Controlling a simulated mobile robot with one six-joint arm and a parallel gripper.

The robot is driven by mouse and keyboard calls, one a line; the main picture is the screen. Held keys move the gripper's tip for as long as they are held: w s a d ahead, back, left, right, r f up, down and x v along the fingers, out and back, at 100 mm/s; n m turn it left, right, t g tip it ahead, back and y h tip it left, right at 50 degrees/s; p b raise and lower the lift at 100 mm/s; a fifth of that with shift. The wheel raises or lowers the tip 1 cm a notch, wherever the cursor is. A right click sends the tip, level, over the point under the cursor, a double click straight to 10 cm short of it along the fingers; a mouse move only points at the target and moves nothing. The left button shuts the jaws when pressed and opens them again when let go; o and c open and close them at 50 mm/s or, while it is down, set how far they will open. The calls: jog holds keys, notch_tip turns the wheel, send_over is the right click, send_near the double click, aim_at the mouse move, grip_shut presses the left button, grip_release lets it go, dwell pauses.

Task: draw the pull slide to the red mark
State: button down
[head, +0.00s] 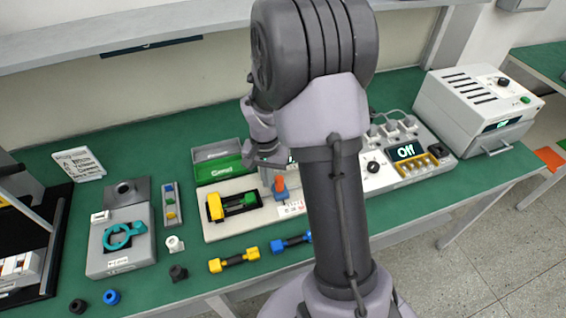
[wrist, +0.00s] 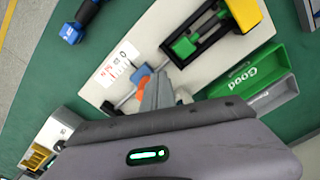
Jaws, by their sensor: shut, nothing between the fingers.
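A small slide with a blue block (wrist: 142,74) and an orange part (wrist: 144,88) sits on the white board (wrist: 110,95) in the wrist view. Its blue part (head: 281,195) and orange part (head: 279,183) also show in the head view. A thin rod passes beside the block. A printed label (wrist: 118,62) with red marks lies next to it; its markings are too small to read surely. My gripper (wrist: 159,88) is shut and empty, its fingertips close beside the orange part. I cannot tell whether they touch. My arm hides part of the board in the head view.
A black frame with a yellow block (head: 215,207) and green block (head: 249,198) stands on the same board. A green Good bin (head: 215,172) is behind it. A unit with an Off display (head: 405,152) stands right. Dumbbell-shaped parts (head: 235,260) lie in front.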

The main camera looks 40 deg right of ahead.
aim_at(281, 178)
jog(key=shift+f+b, duration=1.25)
jog(key=shift+f, duration=0.3)
jog(key=shift+s+d+p, duration=0.1)
jog(key=shift+s+d, duration=0.15)
jog(key=shift+d, duration=0.6)
jog(key=shift+s+d+p, duration=0.15)
jog(key=shift+s+d, duration=0.05)
jog(key=shift+d, duration=0.65)
jog(key=shift+s+d+p, duration=0.1)
jog(key=shift+s+d, duration=0.15)
jog(key=shift+d, duration=0.6)
jog(key=shift+a, duration=0.15)
jog(key=shift+w+a, duration=0.2)
jog(key=shift+a, duration=0.4)
notch_tip(281, 178, up, 8)
jog(key=p, duration=0.6)
jog(key=shift+r, duration=0.15)
